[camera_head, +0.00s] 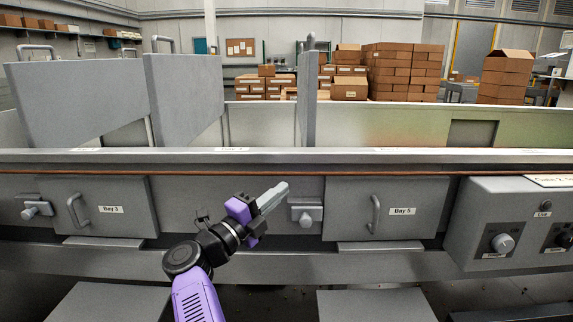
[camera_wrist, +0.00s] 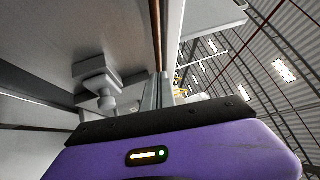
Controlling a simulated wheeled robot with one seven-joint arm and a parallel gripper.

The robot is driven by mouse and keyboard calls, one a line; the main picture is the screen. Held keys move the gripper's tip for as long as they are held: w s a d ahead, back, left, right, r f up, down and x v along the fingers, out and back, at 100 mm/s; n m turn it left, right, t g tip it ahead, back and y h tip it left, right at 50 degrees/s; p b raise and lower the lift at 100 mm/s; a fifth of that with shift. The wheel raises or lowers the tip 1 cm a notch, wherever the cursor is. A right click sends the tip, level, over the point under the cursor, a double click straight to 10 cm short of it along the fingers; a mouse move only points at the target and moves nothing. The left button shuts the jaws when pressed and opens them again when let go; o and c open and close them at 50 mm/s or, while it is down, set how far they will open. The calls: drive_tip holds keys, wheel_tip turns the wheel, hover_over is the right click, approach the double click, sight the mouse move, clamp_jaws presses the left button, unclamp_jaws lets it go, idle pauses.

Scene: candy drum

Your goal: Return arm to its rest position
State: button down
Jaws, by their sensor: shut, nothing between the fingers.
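My gripper (camera_head: 272,198) is at the end of my purple and black arm, in the middle of the head view. Its grey fingers are shut with nothing between them and point up and to the right. It is in front of the grey machine front, just left of a latch knob (camera_head: 306,217). In the wrist view my shut fingers (camera_wrist: 158,92) rise past the purple housing, and the latch knob (camera_wrist: 104,98) shows to their left. I cannot tell the exact gap between the fingertips and the machine.
The Bay 3 door (camera_head: 98,207) is left and the Bay 5 door (camera_head: 386,208) right, both with handles. A control box (camera_head: 510,225) with knobs stands at the far right. A long rail (camera_head: 400,156) runs above. Grey upright panels (camera_head: 184,100) and stacked cartons (camera_head: 400,70) are behind.

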drive_tip(key=s+d+f+n+t+y, duration=0.4)
drive_tip(key=s+d+f+n+y, duration=0.35)
drive_tip(key=s+n, duration=0.45)
drive_tip(key=s+d+f+n+t+y, duration=0.4)
drive_tip(key=s+d+f+n+y, duration=0.4)
drive_tip(key=s+n, duration=0.4)
drive_tip(key=s+d+f+n+g+h, duration=0.1)
drive_tip(key=s+d+f+g, duration=0.15)
drive_tip(key=s, duration=0.95)
drive_tip(key=s+d+f+n+g, duration=0.1)
drive_tip(key=s+d+g, duration=0.15)
drive_tip(key=s, duration=0.85)
drive_tip(key=s+d+f+n+g+h, duration=0.15)
drive_tip(key=s+g, duration=0.25)
drive_tip(key=s, duration=0.8)
wheel_tip(320, 180, up, 19)
drive_tip(key=y+p, duration=0.1)
drive_tip(key=p, duration=1.9)
drive_tip(key=shift+w+a+r+m, duration=0.15)
drive_tip(key=shift+w+a+m, duration=0.05)
drive_tip(key=shift+w+m, duration=0.15)
